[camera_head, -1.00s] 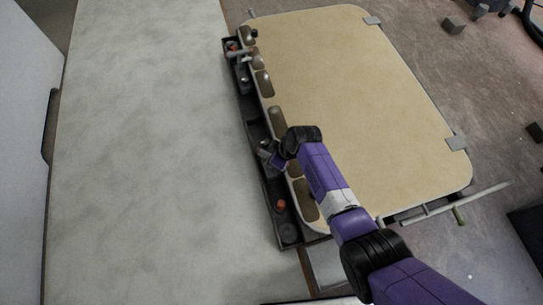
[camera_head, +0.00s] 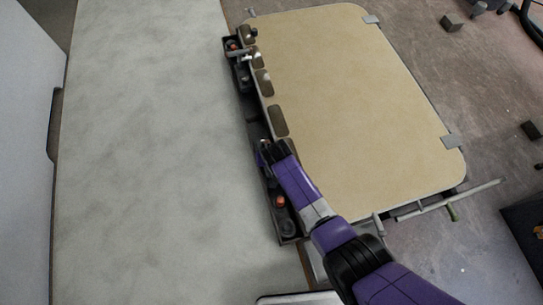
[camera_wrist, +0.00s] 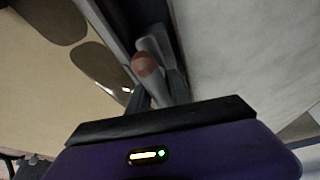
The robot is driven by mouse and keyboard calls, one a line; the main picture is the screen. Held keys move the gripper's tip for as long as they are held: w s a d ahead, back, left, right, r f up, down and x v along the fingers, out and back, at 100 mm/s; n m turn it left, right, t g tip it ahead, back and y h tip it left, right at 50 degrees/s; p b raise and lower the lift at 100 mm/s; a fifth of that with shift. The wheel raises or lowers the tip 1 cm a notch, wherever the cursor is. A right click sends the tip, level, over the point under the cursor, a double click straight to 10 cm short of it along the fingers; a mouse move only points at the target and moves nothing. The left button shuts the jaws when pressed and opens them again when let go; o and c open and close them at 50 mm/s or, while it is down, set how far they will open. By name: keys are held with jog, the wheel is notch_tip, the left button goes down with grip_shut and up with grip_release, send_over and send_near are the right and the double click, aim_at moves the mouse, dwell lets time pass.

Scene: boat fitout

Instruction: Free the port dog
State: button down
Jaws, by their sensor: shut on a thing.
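A tan hatch panel (camera_head: 350,95) lies flat with oval slots (camera_head: 278,120) along its left edge. My gripper (camera_head: 265,153) is over the dark narrow channel (camera_head: 247,108) beside that edge. In the wrist view a grey lever (camera_wrist: 154,47) with a reddish-brown round end (camera_wrist: 145,64) runs up to my gripper (camera_wrist: 163,98). My gripper is shut on this lever, which appears to be a dog's handle; which dog cannot be told. Its grip point is largely hidden. Another grey fitting (camera_head: 240,53) with an orange spot sits at the channel's far end.
An orange-topped part (camera_head: 281,202) sits in the channel nearer me. A broad grey bench top (camera_head: 150,150) lies left of the channel and is clear. A metal bar (camera_head: 455,202) sticks out near the panel's lower right corner.

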jog(key=shift+w+d+m+h+b, duration=0.1)
jog(key=shift+d+m+h+b, duration=0.15)
jog(key=shift+m, duration=0.5)
jog(key=shift+m+h+b, duration=0.15)
jog(key=shift+m+h, duration=0.2)
jog(key=shift+m, duration=0.4)
jog(key=c, duration=1.1)
grip_release()
jog(key=shift+a, duration=0.1)
jog(key=shift+p+v, duration=2.35)
jog(key=shift+v, duration=1.65)
jog(key=shift+a, duration=0.1)
